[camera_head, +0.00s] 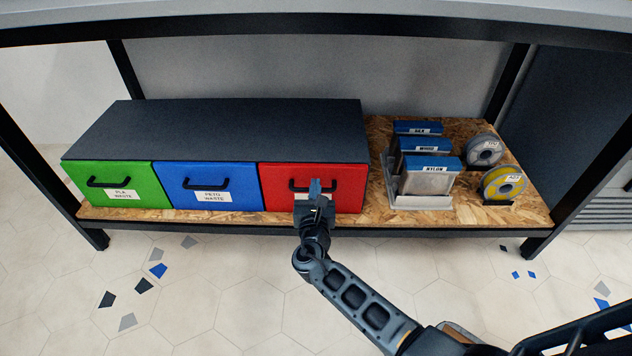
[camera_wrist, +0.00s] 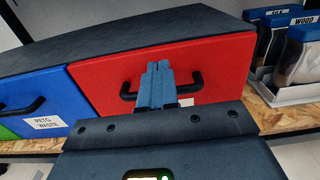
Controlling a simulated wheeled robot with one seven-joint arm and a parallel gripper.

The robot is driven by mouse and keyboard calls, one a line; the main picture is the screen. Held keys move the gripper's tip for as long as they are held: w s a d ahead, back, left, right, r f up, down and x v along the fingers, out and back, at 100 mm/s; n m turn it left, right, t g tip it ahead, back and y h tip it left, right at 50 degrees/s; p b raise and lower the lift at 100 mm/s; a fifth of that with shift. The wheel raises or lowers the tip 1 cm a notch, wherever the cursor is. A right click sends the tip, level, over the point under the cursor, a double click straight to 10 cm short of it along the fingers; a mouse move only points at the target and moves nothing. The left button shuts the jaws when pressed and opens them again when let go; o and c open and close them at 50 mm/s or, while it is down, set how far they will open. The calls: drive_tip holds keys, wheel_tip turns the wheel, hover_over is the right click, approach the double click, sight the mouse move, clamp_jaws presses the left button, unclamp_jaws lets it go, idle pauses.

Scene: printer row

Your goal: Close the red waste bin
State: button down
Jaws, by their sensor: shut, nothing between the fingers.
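The red waste bin (camera_head: 342,191) is the right one of three drawer-like bins under a dark top on the lower shelf. Its front looks flush with the blue and green fronts in the head view. It fills the middle of the wrist view (camera_wrist: 98,83), with a black handle partly hidden behind my fingers. My gripper (camera_head: 315,187) is shut and empty, with its fingertips in front of the red bin's handle and label. In the wrist view its blue fingers (camera_wrist: 157,84) overlap the handle's middle. I cannot tell whether they touch the front.
The blue bin (camera_head: 207,175) and green bin (camera_head: 118,178) stand to the left. A tray (camera_head: 407,201) of boxed filament and two spools, one yellow (camera_head: 503,183), stand to the right. Black table legs frame the shelf (camera_head: 462,208); the tiled floor in front is open.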

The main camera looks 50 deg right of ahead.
drive_tip(key=p+v, duration=0.2)
drive_tip(key=v, duration=0.7)
drive_tip(key=shift+a, duration=0.2)
drive_tip(key=shift+s+f, duration=0.15)
